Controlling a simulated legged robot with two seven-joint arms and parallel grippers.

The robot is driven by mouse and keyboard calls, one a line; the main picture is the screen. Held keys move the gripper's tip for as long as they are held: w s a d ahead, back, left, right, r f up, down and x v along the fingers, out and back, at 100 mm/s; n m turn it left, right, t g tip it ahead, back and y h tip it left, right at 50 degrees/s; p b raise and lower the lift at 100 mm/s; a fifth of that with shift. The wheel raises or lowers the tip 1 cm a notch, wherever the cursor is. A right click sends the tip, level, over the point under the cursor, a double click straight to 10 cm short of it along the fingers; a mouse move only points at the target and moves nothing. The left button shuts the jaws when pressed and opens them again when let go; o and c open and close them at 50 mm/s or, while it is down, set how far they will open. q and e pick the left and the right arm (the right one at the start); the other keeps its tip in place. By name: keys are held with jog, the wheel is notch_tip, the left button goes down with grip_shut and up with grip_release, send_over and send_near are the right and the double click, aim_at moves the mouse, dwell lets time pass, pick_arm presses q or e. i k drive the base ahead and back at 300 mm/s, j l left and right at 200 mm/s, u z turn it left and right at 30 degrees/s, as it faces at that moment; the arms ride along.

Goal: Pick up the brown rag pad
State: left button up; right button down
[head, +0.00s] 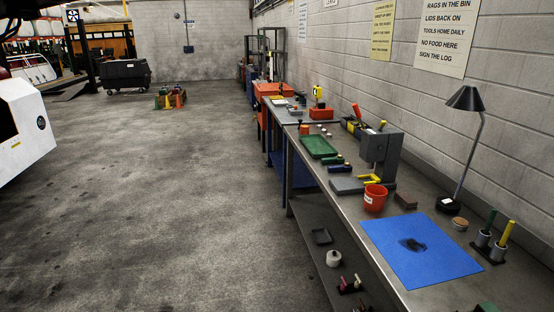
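A small brown block-like pad (405,201), which looks like the brown rag pad, lies on the grey workbench (330,216). It is just right of a red-orange bucket (375,198) and behind a blue mat (440,263). A dark patch (411,244) shows on the mat; I cannot tell if it is a stain or a thin cloth. Neither of my grippers is in view, and nothing touches the pad.
A grey press-like machine (380,155) stands behind the bucket.

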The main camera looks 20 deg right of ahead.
aim_at(407, 202)
jog(key=i, duration=0.85)
jog(key=i+z, duration=0.1)
jog(key=i, duration=0.75)
jog(key=i+j+z, duration=0.1)
jog(key=i, duration=0.75)
jog(key=j, duration=0.1)
